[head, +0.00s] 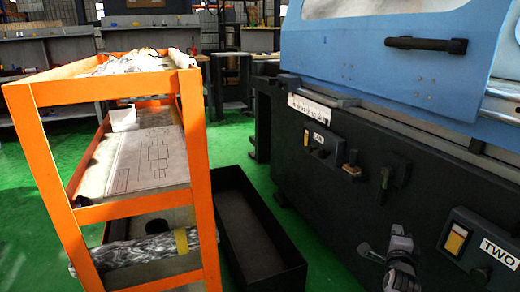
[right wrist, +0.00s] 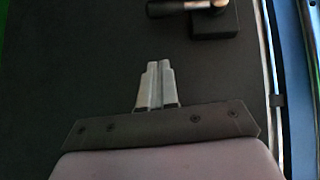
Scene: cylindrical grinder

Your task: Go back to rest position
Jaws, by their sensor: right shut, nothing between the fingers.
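My right gripper (head: 374,252) shows at the bottom right of the head view, in front of the dark lower body of the grinder (head: 330,190). In the right wrist view its two grey fingers (right wrist: 156,84) are pressed together with nothing between them. A black lever handle (right wrist: 180,7) and its dark block (right wrist: 213,24) are ahead of the fingers and apart from them. My left gripper is in neither view.
An orange shelf cart (head: 195,160) with papers and a wrapped roll (head: 145,250) stands at the left. A black open bin (head: 292,262) lies on the green floor between cart and machine. The grinder's blue door (head: 380,60) has a black handle (head: 426,44). Workbenches (head: 40,48) stand behind.

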